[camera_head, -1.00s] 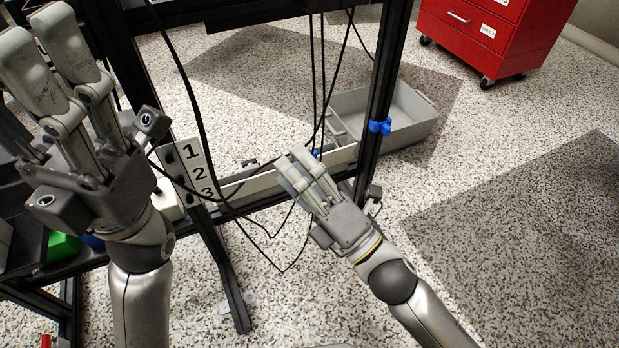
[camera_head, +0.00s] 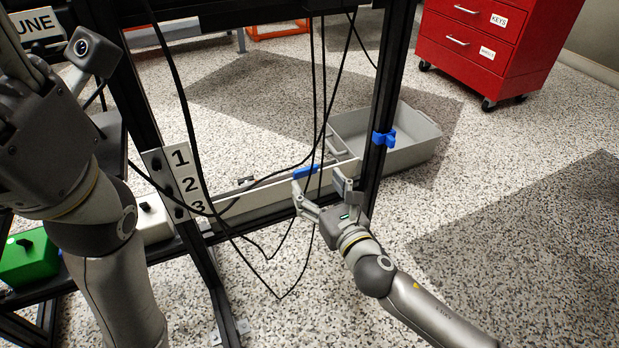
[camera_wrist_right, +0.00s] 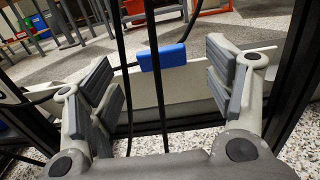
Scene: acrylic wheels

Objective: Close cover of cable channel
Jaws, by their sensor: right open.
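The cable channel (camera_head: 275,199) is a long pale strip across the black frame, right of the 1-2-3 plate. Its white front wall also shows in the right wrist view (camera_wrist_right: 185,86). I cannot clearly tell the cover apart from the channel. A blue piece (camera_head: 306,172) sits at its upper edge; in the wrist view it (camera_wrist_right: 162,57) lies between my fingers. My right gripper (camera_head: 319,188) is open and empty, in front of the channel's right part, fingers spread. My left gripper (camera_head: 30,125) is at the far left, with its fingertips cut off by the picture edge.
Black cables (camera_head: 318,100) hang down across the channel. A black post (camera_head: 380,110) with a blue clamp (camera_head: 384,139) stands at the channel's right end. A grey bin (camera_head: 415,138) lies behind it. A green box (camera_head: 28,258) is at lower left.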

